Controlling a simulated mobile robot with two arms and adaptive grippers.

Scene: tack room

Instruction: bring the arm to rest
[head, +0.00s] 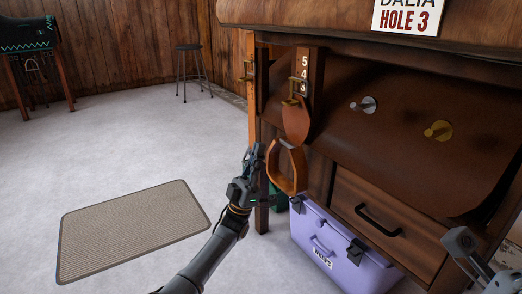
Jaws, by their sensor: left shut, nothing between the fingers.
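My left gripper (254,160) is in front of the wooden cabinet, pointing up, with its arm coming from the bottom of the picture. Its fingers are shut and hold nothing. It is just left of a brown leather loop (285,172) that hangs at the cabinet's front corner, under a brass hook (292,100). I cannot tell whether gripper and loop touch. Part of my right arm's end shows at the lower right edge, cut off by the frame; its fingers cannot be made out.
A purple cooler box (335,254) stands on the floor against the cabinet (388,212). A mat (130,232) lies on the floor at left. A stool (191,70) and saddle rack (30,45) stand farther back. The floor between is clear.

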